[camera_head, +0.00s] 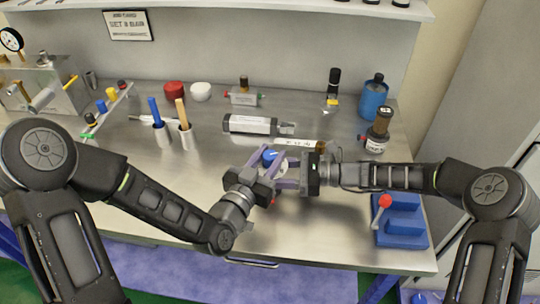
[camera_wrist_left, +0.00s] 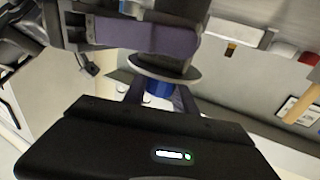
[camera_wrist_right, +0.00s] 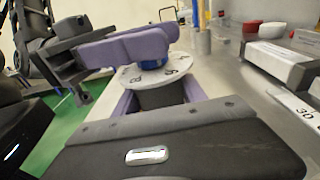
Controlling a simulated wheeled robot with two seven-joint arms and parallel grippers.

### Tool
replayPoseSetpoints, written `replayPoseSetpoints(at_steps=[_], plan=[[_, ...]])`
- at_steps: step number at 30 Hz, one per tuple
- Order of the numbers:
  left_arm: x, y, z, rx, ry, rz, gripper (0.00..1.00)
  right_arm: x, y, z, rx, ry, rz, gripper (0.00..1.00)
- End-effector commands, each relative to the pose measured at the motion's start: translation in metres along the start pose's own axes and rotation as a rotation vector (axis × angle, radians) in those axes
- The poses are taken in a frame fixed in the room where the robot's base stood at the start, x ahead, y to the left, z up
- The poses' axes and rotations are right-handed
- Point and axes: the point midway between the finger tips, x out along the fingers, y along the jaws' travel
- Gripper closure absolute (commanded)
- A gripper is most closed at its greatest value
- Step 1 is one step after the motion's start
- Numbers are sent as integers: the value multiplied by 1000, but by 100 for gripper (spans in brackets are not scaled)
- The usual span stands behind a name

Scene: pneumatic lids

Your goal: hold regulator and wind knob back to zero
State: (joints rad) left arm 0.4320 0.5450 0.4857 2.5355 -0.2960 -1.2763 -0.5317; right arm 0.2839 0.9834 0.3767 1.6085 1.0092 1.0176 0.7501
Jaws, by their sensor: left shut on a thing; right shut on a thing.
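The regulator is held in the air above the front of the bench, between my two grippers. Its blue knob (camera_head: 270,156) also shows in the left wrist view (camera_wrist_left: 158,88), between the fingers of my left gripper (camera_head: 265,163), which is shut on it. My right gripper (camera_head: 293,171) is shut on the regulator's dark body (camera_wrist_right: 160,95). The pale round dial (camera_wrist_right: 152,72) with dark marks lies between body and knob. The dial reading is too blurred to tell. In the head view my grippers hide most of the regulator.
Behind are a grey unit (camera_head: 250,125) and a labelled block (camera_head: 300,143). A blue bottle (camera_head: 374,98) and a dark-topped jar (camera_head: 378,130) stand at back right. A blue block with a red-knobbed lever (camera_head: 400,222) is front right.

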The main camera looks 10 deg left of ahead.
Motion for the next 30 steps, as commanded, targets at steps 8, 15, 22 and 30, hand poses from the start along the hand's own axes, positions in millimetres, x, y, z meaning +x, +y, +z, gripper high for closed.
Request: replayPoseSetpoints(at_steps=[8, 15, 22, 30], plan=[[1, 3, -4, 4, 12, -94, 100, 1, 2, -3, 3, 5, 4, 92], [1, 2, -4, 7, 11, -112, 100, 1, 2, -3, 3, 5, 5, 92], [1, 1, -4, 6, 12, -112, 66, 1, 2, -3, 3, 5, 5, 92], [0, 0, -2, 5, 6, -114, 45, 1, 2, -3, 2, 4, 4, 92]])
